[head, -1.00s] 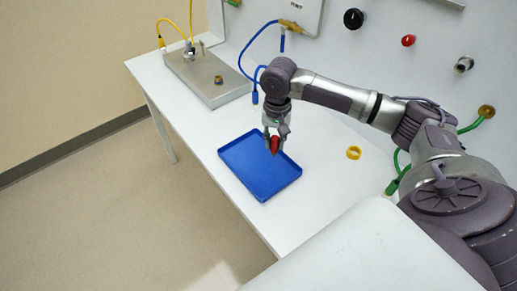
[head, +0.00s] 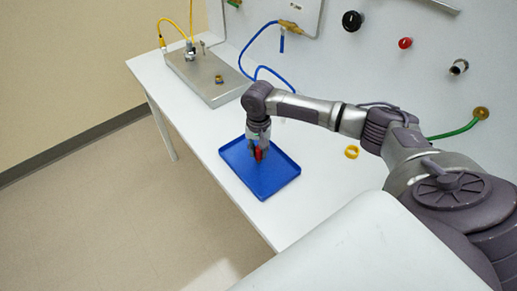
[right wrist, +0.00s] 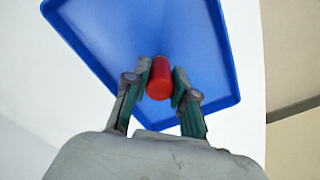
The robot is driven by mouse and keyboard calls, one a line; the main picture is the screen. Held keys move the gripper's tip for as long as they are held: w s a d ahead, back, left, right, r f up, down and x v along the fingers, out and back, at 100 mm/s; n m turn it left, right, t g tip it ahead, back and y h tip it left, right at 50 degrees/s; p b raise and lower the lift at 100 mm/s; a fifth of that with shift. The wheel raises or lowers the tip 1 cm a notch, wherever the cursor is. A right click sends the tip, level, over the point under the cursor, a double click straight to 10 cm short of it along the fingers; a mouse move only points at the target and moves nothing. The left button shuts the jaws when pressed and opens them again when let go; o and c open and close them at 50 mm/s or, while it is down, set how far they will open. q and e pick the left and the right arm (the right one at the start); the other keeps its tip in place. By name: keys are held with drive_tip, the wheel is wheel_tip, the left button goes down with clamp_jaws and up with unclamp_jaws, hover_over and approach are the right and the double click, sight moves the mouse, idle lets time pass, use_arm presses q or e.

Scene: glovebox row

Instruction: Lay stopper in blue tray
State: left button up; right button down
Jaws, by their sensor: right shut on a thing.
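The stopper is a small red cylinder (head: 258,154), held between the fingers of my right gripper (head: 258,157). In the right wrist view the red stopper (right wrist: 160,78) sits between the two fingertips, with the gripper (right wrist: 159,80) shut on it. The blue tray (head: 282,183) lies flat on the white table, with low raised rims. The gripper and stopper are over the tray's inside, toward its far part. Whether the stopper touches the tray floor I cannot tell. My left gripper is not in view.
A yellow ring (head: 352,152) lies on the white table (head: 215,123) right of the tray. A metal plate device (head: 212,82) with a yellow hose stands at the far left. A blue hose (head: 270,70) and a green hose (head: 455,132) hang from the wall panel, which carries several knobs.

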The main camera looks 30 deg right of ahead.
sight(258, 148)
drive_tip(key=c, duration=0.9)
unclamp_jaws()
drive_tip(key=shift+f, duration=0.1)
drive_tip(key=shift+c, duration=0.2)
wheel_tip(258, 148, up, 11)
drive_tip(key=shift+b, duration=1.15)
drive_tip(key=shift+r, duration=0.7)
